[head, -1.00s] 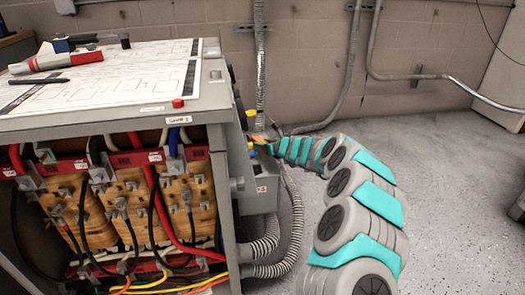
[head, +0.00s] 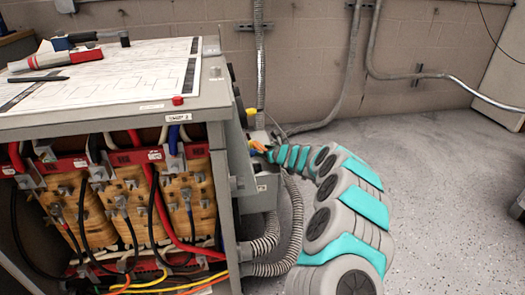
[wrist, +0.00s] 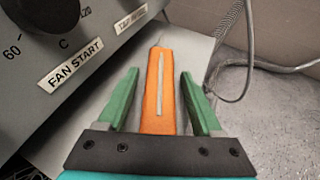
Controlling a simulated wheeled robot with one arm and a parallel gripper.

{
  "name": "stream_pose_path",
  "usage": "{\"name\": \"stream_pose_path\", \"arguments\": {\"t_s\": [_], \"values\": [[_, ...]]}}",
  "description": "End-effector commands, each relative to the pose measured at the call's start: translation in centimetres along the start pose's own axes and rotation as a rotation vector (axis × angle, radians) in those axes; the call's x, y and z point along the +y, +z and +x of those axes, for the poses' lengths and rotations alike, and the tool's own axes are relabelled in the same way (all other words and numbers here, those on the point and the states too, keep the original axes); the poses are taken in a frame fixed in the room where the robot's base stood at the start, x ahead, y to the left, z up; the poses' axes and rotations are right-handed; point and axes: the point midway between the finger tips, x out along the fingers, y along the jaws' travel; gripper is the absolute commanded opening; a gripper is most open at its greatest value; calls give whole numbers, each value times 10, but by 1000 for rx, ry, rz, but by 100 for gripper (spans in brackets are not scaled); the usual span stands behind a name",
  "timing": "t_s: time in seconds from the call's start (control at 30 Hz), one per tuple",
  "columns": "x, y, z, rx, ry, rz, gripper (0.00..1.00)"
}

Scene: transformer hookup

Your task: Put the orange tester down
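The orange tester (wrist: 160,95) lies between my gripper's green fingers in the wrist view, its thin tip pointing away from me. It appears to rest on a grey ledge (wrist: 190,50) beside the control panel. My gripper (wrist: 160,72) is open, with a visible gap between each finger and the tester. In the head view the tester (head: 258,146) is a small orange patch at the cabinet's right side, at the end of my teal and grey arm. My fingers are too small there to make out clearly.
A panel with a dial (wrist: 45,15) and a "FAN START" label (wrist: 70,65) stands close on the left. The open transformer cabinet (head: 225,190) has flexible conduits (head: 272,235) beside it. Tools and a paper diagram (head: 130,75) lie on top. The floor at right is clear.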

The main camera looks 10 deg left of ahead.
Motion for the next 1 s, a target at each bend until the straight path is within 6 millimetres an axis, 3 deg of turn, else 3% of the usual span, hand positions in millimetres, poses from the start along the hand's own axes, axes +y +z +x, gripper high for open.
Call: {"name": "stream_pose_path", "arguments": {"t_s": [0.47, 1.0], "values": [[-1, 3, -7, -2, -2, 1, 72], [0, 4, -66, -5, 2, 4, 72]]}}
